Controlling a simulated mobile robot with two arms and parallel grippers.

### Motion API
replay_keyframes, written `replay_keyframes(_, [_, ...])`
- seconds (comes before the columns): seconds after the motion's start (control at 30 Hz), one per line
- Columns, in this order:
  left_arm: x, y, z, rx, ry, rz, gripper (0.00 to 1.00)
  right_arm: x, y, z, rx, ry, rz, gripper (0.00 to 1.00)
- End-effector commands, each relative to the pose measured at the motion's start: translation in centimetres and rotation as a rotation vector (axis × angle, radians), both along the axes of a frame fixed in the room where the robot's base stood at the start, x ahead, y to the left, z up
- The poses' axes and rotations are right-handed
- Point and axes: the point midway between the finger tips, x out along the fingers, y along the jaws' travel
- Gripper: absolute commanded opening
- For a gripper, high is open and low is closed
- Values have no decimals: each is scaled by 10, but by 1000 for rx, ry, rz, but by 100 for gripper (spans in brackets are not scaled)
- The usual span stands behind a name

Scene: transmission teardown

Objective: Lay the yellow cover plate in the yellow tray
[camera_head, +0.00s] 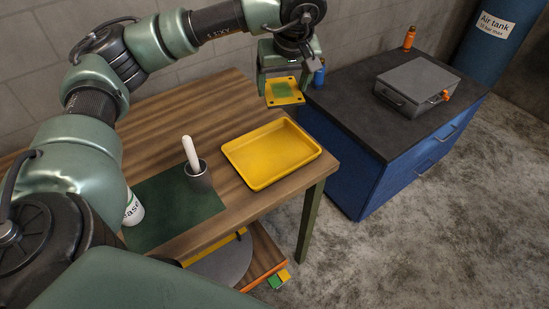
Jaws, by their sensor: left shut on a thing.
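The yellow cover plate (296,91) is a small square plate with dark corner holes and a green middle patch. My left gripper (281,77) is shut on it and holds it in the air near the back right corner of the wooden table. The yellow tray (247,178) is a shallow, empty rectangle near the table's right end. The plate is behind the tray and apart from it. My right gripper is not in view.
A dark cup (199,175) with a white stick stands left of the tray on a green mat (160,217). A white can (133,209) stands at the mat's left. A blue cabinet (372,180) with a grey case (417,85) is at right.

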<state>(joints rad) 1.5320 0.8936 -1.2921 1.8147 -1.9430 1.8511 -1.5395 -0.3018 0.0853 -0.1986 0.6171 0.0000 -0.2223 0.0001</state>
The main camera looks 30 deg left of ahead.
Motion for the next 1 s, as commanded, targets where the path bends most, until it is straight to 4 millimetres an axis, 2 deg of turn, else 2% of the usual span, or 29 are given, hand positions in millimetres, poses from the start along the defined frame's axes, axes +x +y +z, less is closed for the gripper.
replay_keyframes(0.1, [0, 2, -18, -1, 4, 13, 4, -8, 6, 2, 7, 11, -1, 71])
replay_keyframes(0.2, [-1, 2, -42, 0, 6, 13, 4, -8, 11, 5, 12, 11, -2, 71])
replay_keyframes(0.5, [-1, 2, -115, 0, 3, 10, 4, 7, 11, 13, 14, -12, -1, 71])
replay_keyframes(0.6, [0, 1, -133, 0, 2, 9, 4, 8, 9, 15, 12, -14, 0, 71])
replay_keyframes(1.0, [0, 1, -167, -1, 1, 8, 4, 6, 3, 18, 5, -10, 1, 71])
